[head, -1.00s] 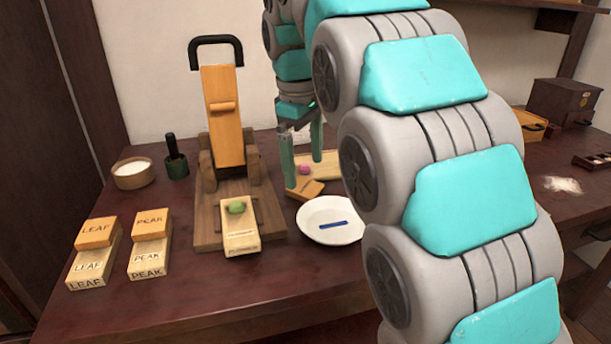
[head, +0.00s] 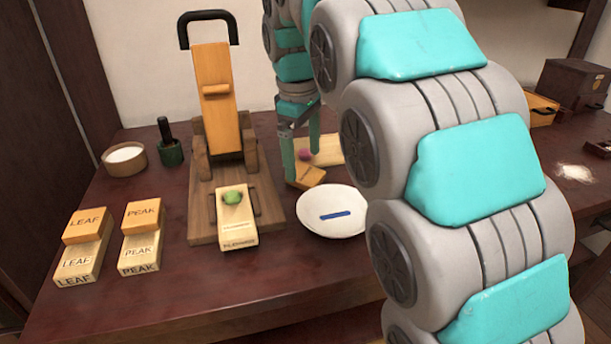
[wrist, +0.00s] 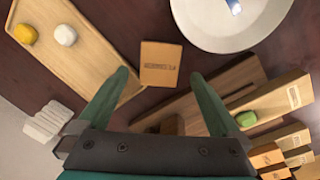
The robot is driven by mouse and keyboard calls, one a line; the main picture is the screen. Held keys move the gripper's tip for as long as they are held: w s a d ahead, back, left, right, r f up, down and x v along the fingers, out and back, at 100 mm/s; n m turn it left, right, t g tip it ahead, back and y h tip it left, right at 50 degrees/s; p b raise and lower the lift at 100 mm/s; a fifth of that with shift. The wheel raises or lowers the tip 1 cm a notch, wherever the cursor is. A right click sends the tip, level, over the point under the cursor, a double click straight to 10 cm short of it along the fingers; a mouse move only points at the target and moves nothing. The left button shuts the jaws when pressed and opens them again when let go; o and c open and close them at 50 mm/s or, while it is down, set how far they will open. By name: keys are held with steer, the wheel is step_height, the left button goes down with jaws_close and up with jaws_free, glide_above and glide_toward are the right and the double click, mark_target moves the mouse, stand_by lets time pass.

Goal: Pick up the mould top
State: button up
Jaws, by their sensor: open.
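My gripper (head: 302,158) is open and empty, pointing down at the back of the table. In the wrist view its two green fingers (wrist: 159,76) are spread wide. I cannot tell whether a finger touches the block. Two other orange tops, marked LEAF (head: 87,223) and PEAK (head: 142,214), rest on pale blocks at the left.
A wooden press (head: 201,225) holds a pale mould base (head: 237,234) with a green ball. A white plate (head: 345,225) carries a blue bar. A wooden tray (wrist: 98,62) holds yellow and white balls.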

mark_target(305, 173)
steer(key=shift+w+d+f, duration=0.15)
steer(key=shift+f, duration=1.55)
steer(key=c, duration=1.4)
steer(key=shift+o, duration=0.2)
steer(key=shift+r, duration=0.1)
